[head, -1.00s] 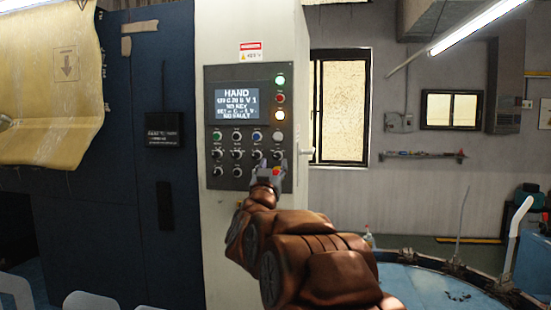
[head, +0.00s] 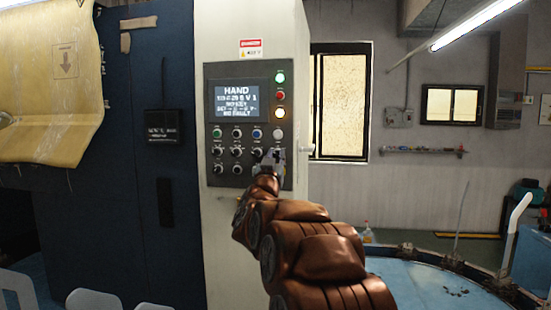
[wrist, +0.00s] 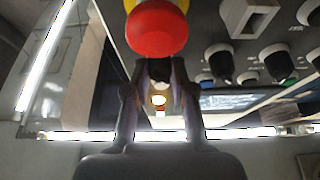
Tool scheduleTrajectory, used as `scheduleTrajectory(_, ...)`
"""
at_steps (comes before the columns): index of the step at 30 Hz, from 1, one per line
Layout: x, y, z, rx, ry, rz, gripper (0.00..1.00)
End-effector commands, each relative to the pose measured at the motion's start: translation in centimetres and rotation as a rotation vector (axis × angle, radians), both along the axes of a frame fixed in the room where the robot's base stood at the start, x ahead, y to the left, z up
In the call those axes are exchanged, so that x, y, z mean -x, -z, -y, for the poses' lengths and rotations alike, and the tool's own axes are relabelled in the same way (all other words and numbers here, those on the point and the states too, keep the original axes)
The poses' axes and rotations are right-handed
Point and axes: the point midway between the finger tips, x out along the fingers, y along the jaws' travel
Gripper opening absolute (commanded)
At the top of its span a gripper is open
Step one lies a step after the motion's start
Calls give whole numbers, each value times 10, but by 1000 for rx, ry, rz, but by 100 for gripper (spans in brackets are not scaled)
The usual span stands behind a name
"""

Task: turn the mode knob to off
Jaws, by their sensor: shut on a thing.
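The grey control panel (head: 209,100) on the white cabinet has a lit screen (head: 238,100) whose top line reads HAND. My gripper (head: 270,155) is at the right end of the panel's upper knob row and hides what is behind it. In the wrist view my gripper (wrist: 159,68) is shut, its two fingers on either side of a dark knob (wrist: 158,74), seemingly the mode knob. Its pointer and label are not readable. A red emergency button (wrist: 157,30) on a yellow base is just beyond the fingertips, very near them.
Other black knobs (head: 237,152) stand close by on the left. Coloured push buttons (head: 257,134) sit in a row above, and lamps (head: 280,78) line the panel's right side. A blue round table (head: 420,275) is at the lower right.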

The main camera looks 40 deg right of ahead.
Motion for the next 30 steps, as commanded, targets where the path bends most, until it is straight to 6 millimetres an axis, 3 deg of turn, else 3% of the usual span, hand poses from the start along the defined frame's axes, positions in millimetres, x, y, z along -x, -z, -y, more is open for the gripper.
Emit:
scheduleTrajectory(5,0,0,0,0,0,0,0)
scheduleTrajectory(17,-1,0,-1,-25,-2,34,0)
scheduleTrajectory(30,-4,0,-2,-206,-4,291,0)
